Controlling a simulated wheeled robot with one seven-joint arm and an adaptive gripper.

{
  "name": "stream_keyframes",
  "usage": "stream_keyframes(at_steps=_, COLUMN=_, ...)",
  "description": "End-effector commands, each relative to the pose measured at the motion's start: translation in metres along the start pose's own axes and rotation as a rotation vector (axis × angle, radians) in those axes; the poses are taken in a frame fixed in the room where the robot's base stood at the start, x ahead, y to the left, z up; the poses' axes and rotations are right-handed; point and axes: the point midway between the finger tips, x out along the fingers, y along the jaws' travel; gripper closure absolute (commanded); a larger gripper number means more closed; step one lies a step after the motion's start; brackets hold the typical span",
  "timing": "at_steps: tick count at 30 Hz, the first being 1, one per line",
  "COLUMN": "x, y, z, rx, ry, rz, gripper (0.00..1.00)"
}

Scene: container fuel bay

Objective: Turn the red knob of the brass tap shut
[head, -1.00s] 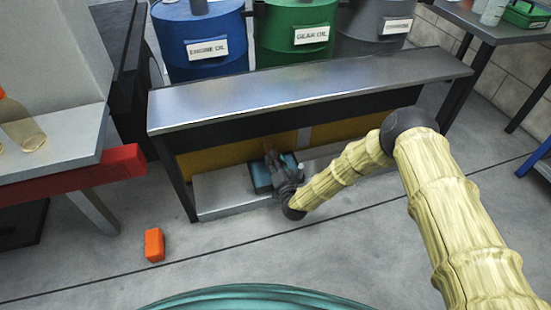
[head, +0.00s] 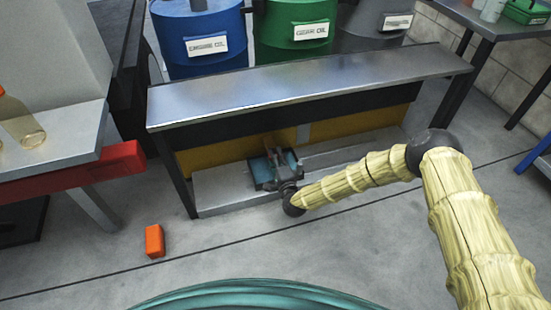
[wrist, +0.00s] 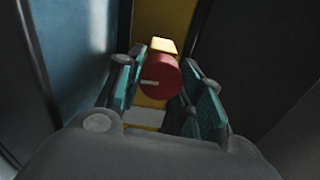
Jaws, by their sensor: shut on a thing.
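The red knob (wrist: 161,77) is round with a pale mark on its face. In the wrist view it sits between the two teal fingers of my gripper (wrist: 160,92), which is shut on it. A brassy yellow part (wrist: 162,46) shows just above the knob; the rest of the tap is hidden behind it. In the head view my gripper (head: 277,164) reaches under the metal bench, above a blue tray (head: 262,173) on the low shelf. The knob cannot be made out there.
The metal bench top (head: 310,86) overhangs my gripper, and the low grey shelf (head: 222,190) lies below. Blue (head: 200,40), green (head: 297,30) and grey drums stand behind. An orange block (head: 155,241) lies on the floor, left of open floor.

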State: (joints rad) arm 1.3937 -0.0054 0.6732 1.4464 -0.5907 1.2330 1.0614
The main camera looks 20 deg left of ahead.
Motion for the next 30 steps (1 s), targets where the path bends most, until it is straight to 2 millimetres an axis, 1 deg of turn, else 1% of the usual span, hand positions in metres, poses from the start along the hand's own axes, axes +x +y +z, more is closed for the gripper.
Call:
stream_keyframes(at_steps=9, x=-0.0003, y=0.0011, z=-0.0005, rx=0.085, ry=0.000, rz=0.002, gripper=0.87)
stream_keyframes(at_steps=23, x=-0.0004, y=0.0010, z=-0.0002, rx=0.095, ry=0.000, rz=0.002, gripper=0.87)
stream_keyframes(at_steps=24, x=-0.0004, y=0.0010, z=-0.0002, rx=0.095, ry=0.000, rz=0.002, gripper=0.56)
stream_keyframes(at_steps=26, x=-0.0004, y=0.0009, z=-0.0002, rx=0.095, ry=0.000, rz=0.001, gripper=0.45)
stream_keyframes(at_steps=27, x=-0.0003, y=0.0008, z=-0.0001, rx=0.095, ry=0.000, rz=0.001, gripper=0.42)
stream_keyframes(at_steps=30, x=-0.0002, y=0.0006, z=-0.0001, rx=0.094, ry=0.000, rz=0.001, gripper=0.42)
